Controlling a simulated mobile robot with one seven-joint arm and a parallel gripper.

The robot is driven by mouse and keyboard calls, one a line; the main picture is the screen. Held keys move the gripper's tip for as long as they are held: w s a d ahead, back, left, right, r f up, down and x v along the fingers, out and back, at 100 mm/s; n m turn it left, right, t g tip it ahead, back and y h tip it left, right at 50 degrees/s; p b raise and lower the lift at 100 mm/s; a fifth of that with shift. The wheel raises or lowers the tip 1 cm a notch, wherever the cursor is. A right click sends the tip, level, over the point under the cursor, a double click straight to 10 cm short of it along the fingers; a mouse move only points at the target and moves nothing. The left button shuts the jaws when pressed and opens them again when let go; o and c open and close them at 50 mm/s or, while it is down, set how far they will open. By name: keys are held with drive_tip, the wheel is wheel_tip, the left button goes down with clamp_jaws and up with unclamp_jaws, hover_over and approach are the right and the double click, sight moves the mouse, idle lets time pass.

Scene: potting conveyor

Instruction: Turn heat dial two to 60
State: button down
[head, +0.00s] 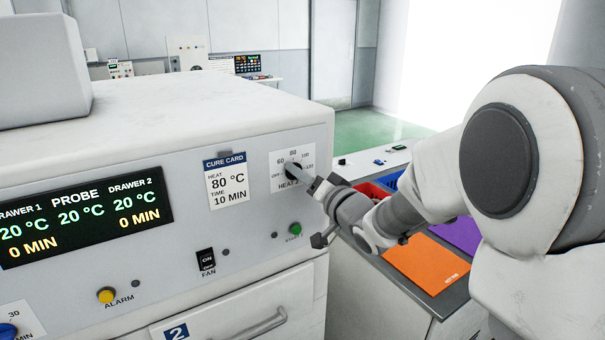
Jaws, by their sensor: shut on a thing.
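Heat dial two (292,170) is a dark knob on a white scale plate at the right end of the white oven's front panel. The plate has marks including 60 and 80, and the label HEAT below is partly covered. My gripper (302,176) reaches in from the right and is shut on the dial. The gripper fingers cover part of the knob, so I cannot tell exactly where its pointer stands. The display (85,217) reads 20 °C for drawer 1, probe and drawer 2, with 0 MIN under both drawers.
A cure card (227,180) left of the dial reads heat 80 °C, time 10 min. Below are a green start button (295,229), a black fan switch (206,261) and a yellow alarm button (106,295). An orange mat (425,264) lies on the bench at right.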

drive_tip(key=shift+m, duration=0.3)
drive_tip(key=shift+c, duration=1.4)
unclamp_jaws()
drive_tip(key=shift+s+d, duration=0.1)
drive_tip(key=b+v, duration=0.2)
drive_tip(key=v, duration=1.5)
drive_tip(key=shift+d, duration=0.1)
